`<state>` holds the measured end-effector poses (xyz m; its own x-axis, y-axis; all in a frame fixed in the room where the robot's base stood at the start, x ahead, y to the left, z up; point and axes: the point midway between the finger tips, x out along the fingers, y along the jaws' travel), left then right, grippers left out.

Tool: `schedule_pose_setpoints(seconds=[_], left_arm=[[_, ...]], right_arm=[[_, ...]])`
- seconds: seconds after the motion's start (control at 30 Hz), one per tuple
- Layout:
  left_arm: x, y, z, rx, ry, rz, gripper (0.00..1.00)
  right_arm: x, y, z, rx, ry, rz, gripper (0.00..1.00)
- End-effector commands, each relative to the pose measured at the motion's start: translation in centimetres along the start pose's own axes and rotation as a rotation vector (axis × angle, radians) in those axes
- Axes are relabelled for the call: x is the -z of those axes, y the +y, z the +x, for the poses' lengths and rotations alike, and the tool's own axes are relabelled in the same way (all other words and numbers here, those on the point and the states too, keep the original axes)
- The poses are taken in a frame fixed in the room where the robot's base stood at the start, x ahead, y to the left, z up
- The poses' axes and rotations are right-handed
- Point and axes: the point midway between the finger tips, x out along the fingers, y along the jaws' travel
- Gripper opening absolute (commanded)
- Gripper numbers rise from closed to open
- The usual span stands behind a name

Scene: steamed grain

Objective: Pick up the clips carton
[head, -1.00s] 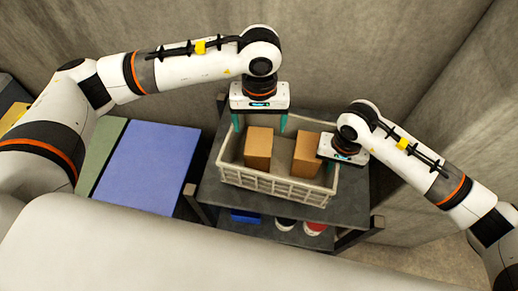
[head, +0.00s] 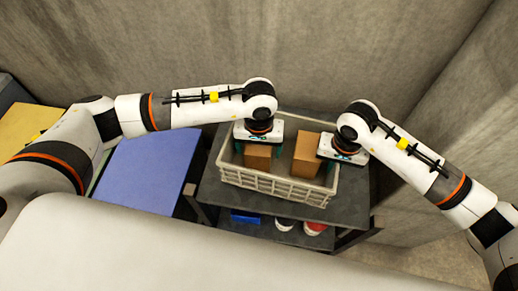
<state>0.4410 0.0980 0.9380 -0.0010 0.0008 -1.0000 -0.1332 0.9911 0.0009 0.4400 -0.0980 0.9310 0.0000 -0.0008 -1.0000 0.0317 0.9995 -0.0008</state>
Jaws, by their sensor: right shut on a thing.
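Two plain brown cartons are in the grey slatted crate (head: 270,187). No label is readable, so I cannot tell which is the clips carton. My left gripper (head: 258,158) is low over the left carton (head: 257,163). Its teal fingers are on either side of that carton and it looks open; the palm hides the carton's top. The right carton (head: 306,156) leans slightly, between the two grippers. My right gripper (head: 334,172) is at the crate's right wall, beside the right carton. It appears shut on the crate's rim; its palm hides most of the contact.
The crate stands on a dark shelf unit (head: 353,206). Below are a blue item (head: 244,215) and white and red round items (head: 314,229). A blue surface (head: 146,168) lies left. Concrete walls are close behind and at right.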

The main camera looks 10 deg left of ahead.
Motion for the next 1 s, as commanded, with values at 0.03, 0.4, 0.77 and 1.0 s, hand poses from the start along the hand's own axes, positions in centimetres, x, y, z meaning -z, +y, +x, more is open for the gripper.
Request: schedule_pose_setpoints(seconds=[0.03, 0.4, 0.77, 1.0], left_arm=[[0.0, 0.0, 0.4, 0.001, 0.001, 0.000, 0.85], [0.0, 0.0, 0.7, 0.001, 0.000, 0.000, 0.68], [0.0, -0.1, 0.6, 0.002, -0.001, 0.000, 0.27], [-0.1, -0.1, -0.5, 0.002, -0.005, 0.001, 0.27]], right_arm=[[0.0, 0.0, -0.1, 0.001, -0.001, 0.001, 0.00], [0.0, 0.0, -0.1, 0.001, -0.001, 0.001, 0.00], [0.0, 0.0, -0.1, 0.001, -0.001, 0.001, 0.00], [0.0, 0.0, -0.1, 0.001, -0.001, 0.001, 0.00]])
